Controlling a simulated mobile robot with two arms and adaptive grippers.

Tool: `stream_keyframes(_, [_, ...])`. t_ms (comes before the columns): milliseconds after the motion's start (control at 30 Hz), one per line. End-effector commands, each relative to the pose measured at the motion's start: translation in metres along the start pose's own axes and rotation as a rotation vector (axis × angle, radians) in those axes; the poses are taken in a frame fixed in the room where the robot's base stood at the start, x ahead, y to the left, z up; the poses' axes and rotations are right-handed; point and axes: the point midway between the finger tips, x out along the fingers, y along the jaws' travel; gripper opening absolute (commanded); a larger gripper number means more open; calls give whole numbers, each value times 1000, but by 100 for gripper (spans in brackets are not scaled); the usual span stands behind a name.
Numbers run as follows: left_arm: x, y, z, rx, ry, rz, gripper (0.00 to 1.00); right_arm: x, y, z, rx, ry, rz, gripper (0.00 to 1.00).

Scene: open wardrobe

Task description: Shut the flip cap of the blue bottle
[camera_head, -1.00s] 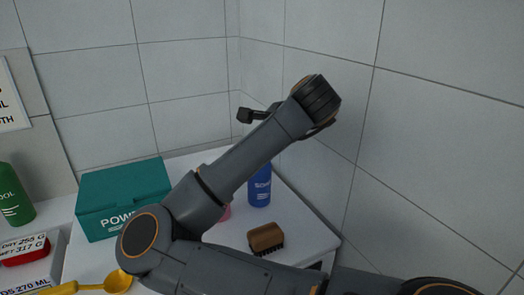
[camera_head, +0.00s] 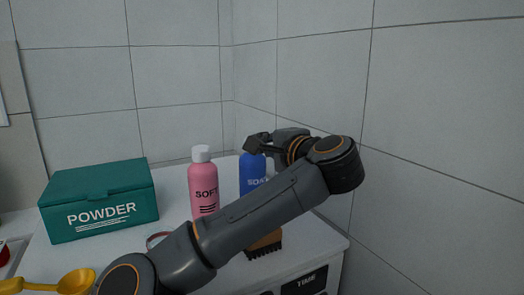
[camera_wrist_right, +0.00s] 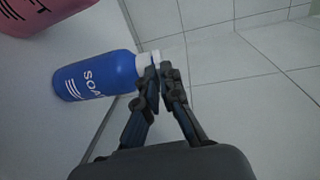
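The blue bottle (camera_head: 252,177), lettered SOAK, stands on the white top, partly behind my right arm in the head view. My right gripper (camera_head: 262,143) is at the bottle's top and covers its cap there. In the right wrist view the blue bottle (camera_wrist_right: 98,76) appears tilted by the camera, and its white cap (camera_wrist_right: 144,62) shows beside my right fingertips (camera_wrist_right: 159,72). The fingertips are together with nothing visible between them, at or very near the cap. The cap's lid is partly hidden, so its angle is unclear. My left gripper is not in view.
A pink bottle (camera_head: 204,186) with a white cap stands left of the blue one. A brown brush (camera_head: 264,245) lies in front, partly behind my arm. A green POWDER box (camera_head: 100,199) and a yellow scoop (camera_head: 76,282) are at left. Tiled walls close the back and right.

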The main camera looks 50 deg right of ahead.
Motion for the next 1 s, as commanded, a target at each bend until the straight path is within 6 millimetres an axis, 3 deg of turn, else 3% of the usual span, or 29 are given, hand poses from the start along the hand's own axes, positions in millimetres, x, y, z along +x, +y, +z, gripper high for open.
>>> stream_keyframes(367, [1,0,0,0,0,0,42,0,0,0,1,0,-4,0])
stream_keyframes(500, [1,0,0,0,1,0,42,0,0,0,0,0,-4,27])
stream_keyframes(533, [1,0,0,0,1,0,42,0,0,0,0,0,-4,28])
stream_keyframes(833, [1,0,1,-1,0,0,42,0,-2,0,0,0,-4,28])
stream_keyframes(1000, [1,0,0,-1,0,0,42,-3,-21,0,-1,0,-8,28])
